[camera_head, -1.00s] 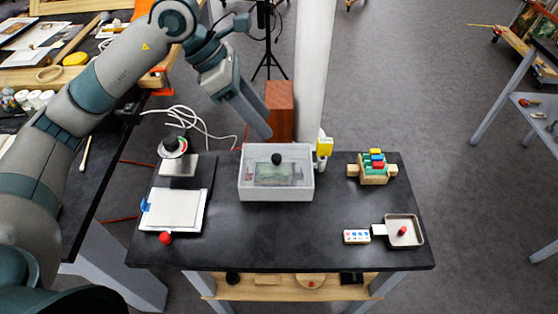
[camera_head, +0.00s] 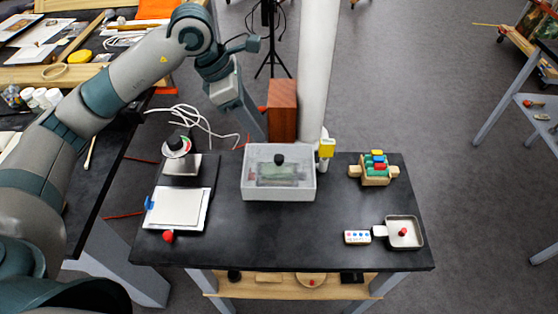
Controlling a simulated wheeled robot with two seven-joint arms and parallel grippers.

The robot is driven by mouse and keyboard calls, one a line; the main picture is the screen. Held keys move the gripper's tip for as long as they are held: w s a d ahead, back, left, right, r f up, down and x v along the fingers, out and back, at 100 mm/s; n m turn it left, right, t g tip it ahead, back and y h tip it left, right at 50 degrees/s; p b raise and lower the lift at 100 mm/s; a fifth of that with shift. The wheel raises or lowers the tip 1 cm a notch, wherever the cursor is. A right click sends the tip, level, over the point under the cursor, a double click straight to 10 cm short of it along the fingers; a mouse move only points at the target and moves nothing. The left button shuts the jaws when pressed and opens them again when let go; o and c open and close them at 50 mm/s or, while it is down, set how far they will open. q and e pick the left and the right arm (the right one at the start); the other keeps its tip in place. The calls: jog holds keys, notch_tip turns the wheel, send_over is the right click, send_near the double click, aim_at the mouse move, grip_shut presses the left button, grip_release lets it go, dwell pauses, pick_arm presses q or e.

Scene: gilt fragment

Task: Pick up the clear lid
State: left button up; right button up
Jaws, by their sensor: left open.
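The clear lid (camera_head: 302,162) lies on top of a white box (camera_head: 278,191) at the back middle of the black table. It has a black round knob (camera_head: 279,159), and a greenish item shows through it. My left gripper (camera_head: 260,136) points down behind the back left of the box, apart from the lid. It is open, and no object shows in it; its fingertips are hard to make out. My right gripper is not in view.
Left on the black table (camera_head: 300,235) are a dial device (camera_head: 177,147) and a white pad (camera_head: 179,207). Right are a block rack (camera_head: 375,170), a small tray (camera_head: 418,240) and a yellow-topped item (camera_head: 327,147). A reddish wooden block (camera_head: 283,110) and white post (camera_head: 316,80) stand behind.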

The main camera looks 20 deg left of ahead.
pick_arm(q)
jog(key=p, duration=0.3)
send_near(278, 157)
jog(key=x, duration=0.2)
jog(key=shift+w+d+f, duration=0.2)
jog(key=shift+d, duration=0.05)
jog(key=shift+w+d+f, duration=0.1)
jog(key=shift+f, duration=0.4)
jog(key=shift+d+f+p, duration=0.3)
jog(key=shift+f+p, duration=0.25)
jog(key=shift+p, duration=0.1)
jog(key=p+x, duration=0.1)
jog(key=x, duration=0.2)
jog(key=shift+a+p, duration=0.1)
jog(key=shift+p, duration=0.3)
jog(key=shift+f, duration=0.5)
grip_shut()
